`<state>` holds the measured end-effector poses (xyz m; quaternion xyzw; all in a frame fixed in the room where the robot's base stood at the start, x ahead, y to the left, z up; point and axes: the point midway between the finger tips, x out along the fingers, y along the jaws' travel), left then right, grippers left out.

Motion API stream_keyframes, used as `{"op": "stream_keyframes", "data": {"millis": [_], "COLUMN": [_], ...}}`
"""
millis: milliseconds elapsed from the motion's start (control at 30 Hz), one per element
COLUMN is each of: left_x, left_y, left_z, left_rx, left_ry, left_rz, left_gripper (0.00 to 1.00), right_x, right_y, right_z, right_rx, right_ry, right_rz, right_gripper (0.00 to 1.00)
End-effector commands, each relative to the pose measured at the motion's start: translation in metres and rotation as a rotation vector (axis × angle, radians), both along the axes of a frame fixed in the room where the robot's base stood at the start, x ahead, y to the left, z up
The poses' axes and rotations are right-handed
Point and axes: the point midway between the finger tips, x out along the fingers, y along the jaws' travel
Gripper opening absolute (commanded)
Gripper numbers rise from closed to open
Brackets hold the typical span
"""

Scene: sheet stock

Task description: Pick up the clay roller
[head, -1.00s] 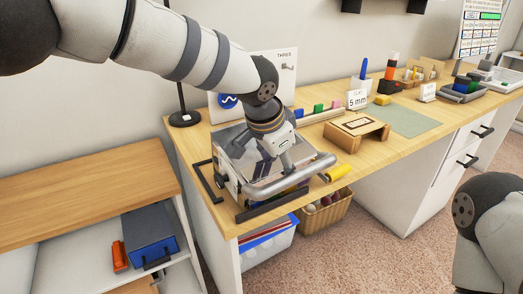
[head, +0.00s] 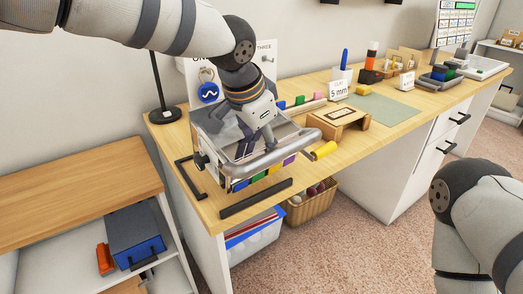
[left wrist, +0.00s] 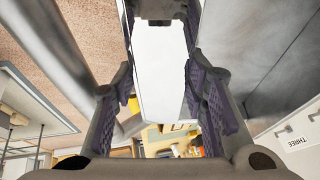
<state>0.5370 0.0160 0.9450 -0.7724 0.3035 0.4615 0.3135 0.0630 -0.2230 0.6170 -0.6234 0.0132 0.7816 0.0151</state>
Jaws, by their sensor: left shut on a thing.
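The clay roller appears to be the boxy metal machine (head: 213,123) with a thick grey bar along its front, a black side knob and a yellow handle (head: 323,150) at right. It appears raised and slightly tilted above the left end of the wooden desk. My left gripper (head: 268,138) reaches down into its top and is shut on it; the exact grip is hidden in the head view. In the left wrist view, the purple-padded fingers (left wrist: 164,88) flank a pale, bright part of it. My right arm shows at the right, with its gripper out of view.
Black corner strips (head: 256,198) mark the desk below the machine. A small wooden stand (head: 338,118) is close to its right. A lamp (head: 165,115) and a sign board stand behind. A basket (head: 310,203) and a plastic bin (head: 255,240) are below the desk edge.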

Motion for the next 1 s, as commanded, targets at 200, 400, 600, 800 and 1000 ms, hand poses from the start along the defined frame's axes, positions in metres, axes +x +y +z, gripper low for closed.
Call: {"op": "stream_keyframes", "data": {"millis": [200, 400, 600, 800, 1000], "left_x": [-0.034, -0.08, -0.115, -0.132, -0.136], "left_y": [-0.001, -0.002, -0.002, -0.002, -0.002], "left_z": [0.057, 0.084, 0.093, 0.1, 0.101], "left_rx": [-0.002, -0.001, -0.001, -0.004, -0.003], "left_ry": [-0.03, -0.027, -0.016, -0.015, -0.013], "left_rz": [-0.002, -0.004, -0.003, -0.001, -0.001], "left_gripper": [0.0, 0.0, 0.0, 0.0, 0.0], "right_x": [0.018, 0.03, 0.028, 0.028, 0.028], "right_y": [0.0, 0.0, 0.0, 0.0, 0.0], "right_z": [0.016, 0.027, 0.025, 0.025, 0.025], "right_rx": [0.0, 0.0, 0.0, 0.0, 0.0], "right_ry": [-0.065, -0.111, -0.103, -0.102, -0.102], "right_rz": [-0.001, 0.0, 0.0, 0.0, 0.0], "right_gripper": [1.0, 1.0, 1.0, 1.0, 1.0]}}
